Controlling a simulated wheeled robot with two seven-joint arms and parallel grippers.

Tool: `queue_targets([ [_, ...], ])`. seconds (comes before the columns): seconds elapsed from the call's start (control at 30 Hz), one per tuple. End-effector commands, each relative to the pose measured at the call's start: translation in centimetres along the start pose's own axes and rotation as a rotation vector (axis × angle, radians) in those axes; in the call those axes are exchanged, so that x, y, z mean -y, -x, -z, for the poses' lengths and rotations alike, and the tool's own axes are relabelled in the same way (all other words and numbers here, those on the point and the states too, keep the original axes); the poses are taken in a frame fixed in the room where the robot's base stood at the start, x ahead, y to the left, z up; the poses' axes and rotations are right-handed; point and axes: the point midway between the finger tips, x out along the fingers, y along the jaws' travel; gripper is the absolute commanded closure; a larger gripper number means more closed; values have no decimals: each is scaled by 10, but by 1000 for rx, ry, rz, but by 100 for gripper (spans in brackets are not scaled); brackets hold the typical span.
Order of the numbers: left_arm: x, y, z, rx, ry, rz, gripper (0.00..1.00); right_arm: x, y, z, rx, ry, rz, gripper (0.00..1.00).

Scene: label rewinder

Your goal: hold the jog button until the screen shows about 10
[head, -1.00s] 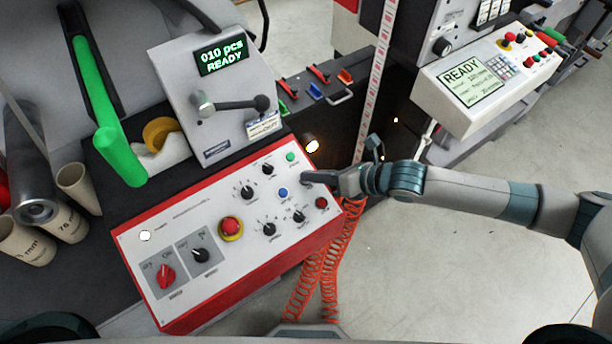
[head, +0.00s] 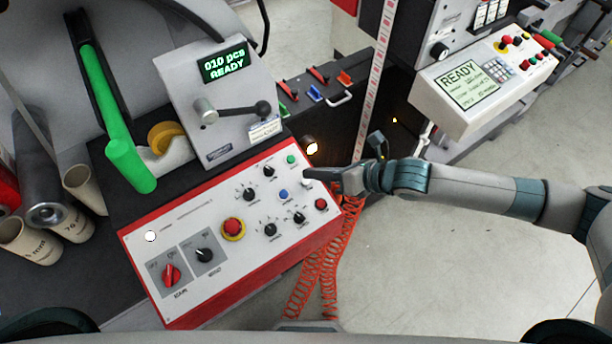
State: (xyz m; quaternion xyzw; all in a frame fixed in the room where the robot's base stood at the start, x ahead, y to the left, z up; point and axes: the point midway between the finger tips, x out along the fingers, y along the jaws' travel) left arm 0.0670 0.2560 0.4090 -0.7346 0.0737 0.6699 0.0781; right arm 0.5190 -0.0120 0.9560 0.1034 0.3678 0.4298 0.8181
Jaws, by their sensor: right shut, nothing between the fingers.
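The counter screen (head: 223,63) on the grey housing reads "010 pcs READY" in green. The control panel (head: 185,222) is white with a red frame. A blue button (head: 283,194) and a white button (head: 307,183) sit side by side near its right end; I cannot read which is labelled jog. My right gripper (head: 307,174) is shut and empty, its fingertips just above the white button in the picture. I see no contact with it, and the blue button is uncovered. My left gripper is not in view.
A red mushroom button (head: 233,227) and several black knobs share the panel. A lever (head: 240,109) sticks out below the screen. Orange coiled cables (head: 318,275) hang by the panel's right end. A second console (head: 485,80) stands at the upper right. Open floor lies at the lower right.

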Motion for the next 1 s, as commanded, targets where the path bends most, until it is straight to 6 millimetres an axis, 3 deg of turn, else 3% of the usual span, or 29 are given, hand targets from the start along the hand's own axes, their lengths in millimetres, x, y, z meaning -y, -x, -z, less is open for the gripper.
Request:
queue_targets([
  [0.27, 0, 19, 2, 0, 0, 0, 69, -11, 15, -11, -1, 0, 1, 100],
  [1.0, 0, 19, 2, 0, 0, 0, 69, -14, 14, -10, 1, -16, -2, 100],
])
